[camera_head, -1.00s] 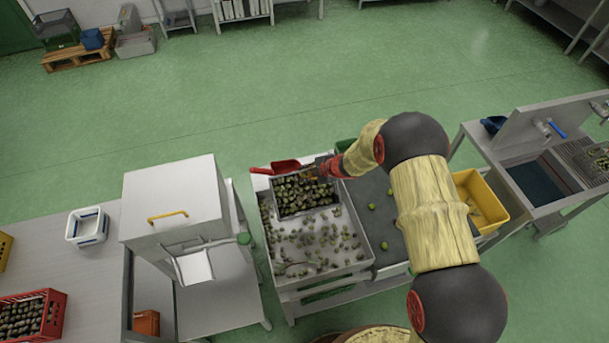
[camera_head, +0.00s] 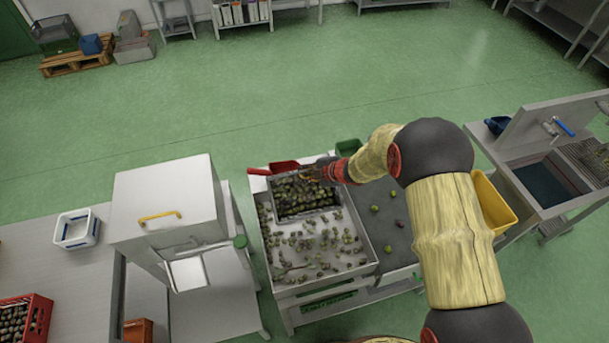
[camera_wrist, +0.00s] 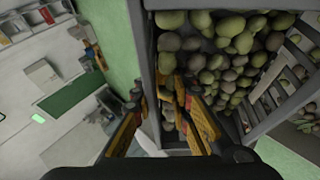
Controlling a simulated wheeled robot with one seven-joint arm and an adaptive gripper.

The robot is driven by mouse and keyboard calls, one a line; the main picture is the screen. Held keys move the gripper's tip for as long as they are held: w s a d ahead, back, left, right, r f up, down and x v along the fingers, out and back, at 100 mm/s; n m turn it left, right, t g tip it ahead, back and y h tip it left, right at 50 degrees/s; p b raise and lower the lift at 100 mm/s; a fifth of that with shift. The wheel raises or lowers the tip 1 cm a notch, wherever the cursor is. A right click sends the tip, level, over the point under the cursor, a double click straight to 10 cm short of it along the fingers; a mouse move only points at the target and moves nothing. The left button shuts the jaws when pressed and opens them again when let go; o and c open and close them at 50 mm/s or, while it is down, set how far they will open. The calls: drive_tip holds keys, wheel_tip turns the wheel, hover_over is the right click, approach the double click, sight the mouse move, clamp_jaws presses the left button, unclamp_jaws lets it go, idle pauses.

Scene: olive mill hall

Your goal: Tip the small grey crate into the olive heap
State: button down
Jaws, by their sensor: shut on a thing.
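The small grey crate (camera_head: 309,215) is full of green and dark olives and is over the back left part of a pale sorting tray (camera_head: 262,240). It looks roughly upright; I cannot tell whether it touches the tray. Loose olives (camera_head: 325,240) lie scattered in front of it on the tray. My gripper (camera_head: 322,173) is at the crate's back right rim. In the wrist view my gripper (camera_wrist: 153,95) has its yellow fingers shut on the crate wall (camera_wrist: 148,65), with olives beside them inside the crate. The tray under the crate is hidden.
A red scoop (camera_head: 285,167) lies behind the crate, and a green container (camera_head: 348,147) is near my wrist. A grey surface (camera_head: 395,240) with a few olives adjoins the tray. A yellow bin (camera_head: 490,205) is partly behind my arm. A metal machine (camera_head: 165,205) stands left.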

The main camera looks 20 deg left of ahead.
drive_tip(key=shift+s+d+r+t+y+b, duration=0.2)
drive_tip(key=shift+s+r+t+y+b, duration=0.25)
drive_tip(key=shift+b, duration=3.05)
drive_tip(key=s+d+r+n+t+y+b, duration=0.1)
drive_tip(key=s+t+b, duration=0.1)
drive_tip(key=b, duration=0.9)
drive_tip(key=shift+d+r+y+b, duration=0.1)
drive_tip(key=shift+d+y+b, duration=0.1)
drive_tip(key=shift+y+b, duration=0.15)
drive_tip(key=s+t+b, duration=0.1)
drive_tip(key=b, duration=0.3)
drive_tip(key=s+d+y+b, duration=0.1)
drive_tip(key=b, duration=0.4)
drive_tip(key=shift+s+d+n+t+y+b, duration=0.15)
drive_tip(key=shift+d+n+t+y+b, duration=0.15)
drive_tip(key=shift+n+t, duration=0.1)
drive_tip(key=b, duration=0.2)
drive_tip(key=s+b, duration=0.1)
drive_tip(key=b, duration=0.1)
drive_tip(key=shift+s+d+f+t+y+b, duration=0.2)
drive_tip(key=shift+d+t+y+b, duration=0.1)
drive_tip(key=shift+y, duration=0.1)
drive_tip(key=s+d+n+t+y, duration=0.2)
drive_tip(key=s+d+y, duration=0.1)
drive_tip(key=s, duration=0.2)
drive_tip(key=shift+d+b, duration=0.2)
drive_tip(key=shift+b, duration=0.1)
drive_tip(key=shift+s+f, duration=0.1)
drive_tip(key=shift+s, duration=0.1)
